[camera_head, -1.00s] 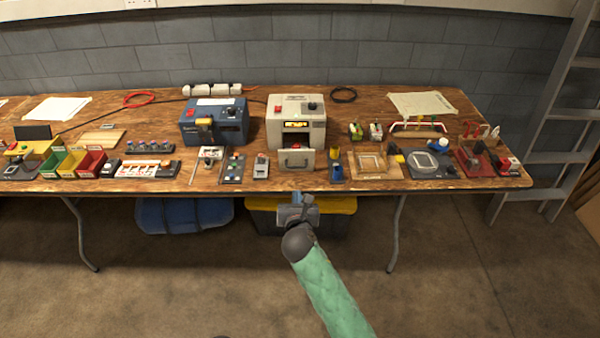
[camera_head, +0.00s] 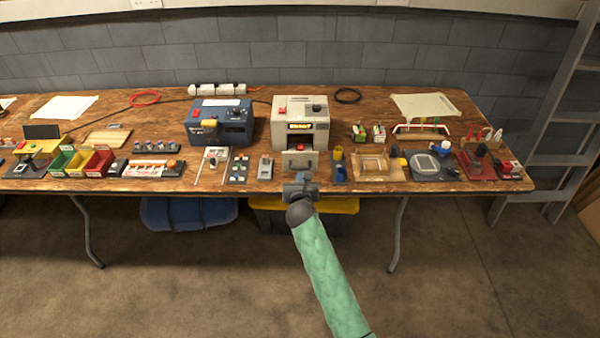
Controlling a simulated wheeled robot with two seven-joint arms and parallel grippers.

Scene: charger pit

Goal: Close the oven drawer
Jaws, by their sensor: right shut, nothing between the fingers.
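The oven (camera_head: 300,109) is a beige box with a lit display and a red switch on its front half, standing mid-table. Its drawer (camera_head: 297,161) is pulled out toward me, with a grey front plate and handle. A small red item (camera_head: 301,147) shows behind the plate. My right gripper (camera_head: 301,176) is shut and empty, just in front of and below the drawer front. Whether it touches the handle I cannot tell. My left gripper is out of view.
A blue machine (camera_head: 219,122) stands left of the oven. A grey device (camera_head: 265,167) and a blue holder with a yellow part (camera_head: 338,167) flank the drawer closely. The wooden table (camera_head: 420,108) is crowded along its front edge.

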